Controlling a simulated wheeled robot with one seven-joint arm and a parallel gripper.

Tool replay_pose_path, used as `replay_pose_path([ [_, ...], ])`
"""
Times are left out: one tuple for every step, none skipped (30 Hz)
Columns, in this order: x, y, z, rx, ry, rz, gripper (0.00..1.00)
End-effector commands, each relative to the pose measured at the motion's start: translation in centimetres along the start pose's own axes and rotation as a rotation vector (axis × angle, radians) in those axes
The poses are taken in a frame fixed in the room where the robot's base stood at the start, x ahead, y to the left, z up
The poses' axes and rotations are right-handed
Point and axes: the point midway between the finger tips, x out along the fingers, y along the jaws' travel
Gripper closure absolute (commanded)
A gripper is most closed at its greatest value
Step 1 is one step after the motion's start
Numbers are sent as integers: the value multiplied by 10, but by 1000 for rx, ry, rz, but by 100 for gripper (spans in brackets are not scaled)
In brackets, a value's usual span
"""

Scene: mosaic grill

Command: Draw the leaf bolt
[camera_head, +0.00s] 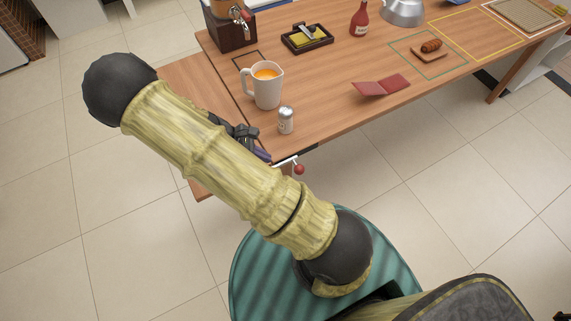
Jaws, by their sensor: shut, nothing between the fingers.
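The bolt (286,161) is a pale metal rod with a red ball knob (299,169) at the near edge of the wooden table (330,85). A wooden leaf (186,72) joins the table's left end along a dark seam; my arm hides much of it. My gripper (263,154) is mostly hidden behind my arm. Its visible dark and purple parts lie just left of the bolt, close to the table edge. It is shut with nothing in it. I cannot tell whether it touches the bolt.
A can (286,119) and a mug of orange liquid (266,85) stand near the gripper. A dispenser (231,24), tray (307,39), sauce bottle (360,18), red folder (381,87) and sausage board (430,52) are farther off.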

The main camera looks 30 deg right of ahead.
Motion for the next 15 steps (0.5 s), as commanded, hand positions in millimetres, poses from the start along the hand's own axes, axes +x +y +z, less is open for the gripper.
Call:
replay_pose_path([
  [0,0,0,1,1,0,100],
  [0,0,0,1,1,-1,100],
  [1,0,0,1,1,-1,100],
  [1,0,0,1,1,-1,100],
  [2,0,0,2,1,-1,100],
  [4,0,0,2,1,-1,100],
  [6,0,0,2,1,-2,100],
  [8,0,0,2,1,-2,100],
  [12,-1,0,2,0,-4,100],
  [16,-1,0,2,-1,-4,100],
  [20,-1,1,2,-1,-4,100],
  [26,-1,1,3,-1,-5,100],
  [31,-1,1,2,-2,-5,100],
  [36,-1,1,2,-2,-5,100],
  [43,-1,1,2,-2,-5,100],
])
